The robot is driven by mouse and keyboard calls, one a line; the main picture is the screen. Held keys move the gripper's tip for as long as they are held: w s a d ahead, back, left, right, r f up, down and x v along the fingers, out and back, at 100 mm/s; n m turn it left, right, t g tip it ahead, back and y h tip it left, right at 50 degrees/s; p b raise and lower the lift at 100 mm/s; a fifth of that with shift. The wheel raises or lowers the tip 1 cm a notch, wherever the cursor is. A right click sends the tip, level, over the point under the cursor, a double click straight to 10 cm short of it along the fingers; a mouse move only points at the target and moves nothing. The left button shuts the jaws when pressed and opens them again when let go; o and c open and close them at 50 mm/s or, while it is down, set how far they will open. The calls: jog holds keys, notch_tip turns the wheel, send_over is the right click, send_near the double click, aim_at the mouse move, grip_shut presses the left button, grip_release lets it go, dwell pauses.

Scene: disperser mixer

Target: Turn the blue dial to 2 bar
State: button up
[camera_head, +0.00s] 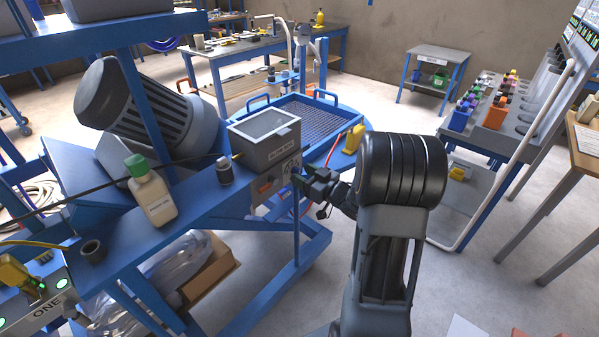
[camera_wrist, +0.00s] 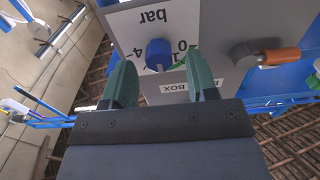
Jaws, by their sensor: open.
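The blue dial (camera_wrist: 158,54) sits on a white scale plate (camera_wrist: 168,22) on the side of a grey box (camera_head: 265,148). In the wrist view the scale is upside down, with "bar" above the dial and 0, 1 and 4 legible around it. The dial's setting is not clear. My gripper (camera_wrist: 160,72) is open, with its green fingers to either side of the dial in the picture. I cannot tell whether they touch it. In the head view my gripper (camera_head: 305,184) is at the box's front side and the dial is not clearly visible.
An orange-handled lever (camera_wrist: 278,57) projects beside the scale plate. On the blue bench stand a white bottle with a green cap (camera_head: 150,195) and a small dark jar (camera_head: 225,172). A blue mesh tray (camera_head: 300,125) lies behind the box. Open floor lies to the right of my arm.

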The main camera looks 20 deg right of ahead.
jog(key=shift+x, duration=0.95)
jog(key=c, duration=0.9)
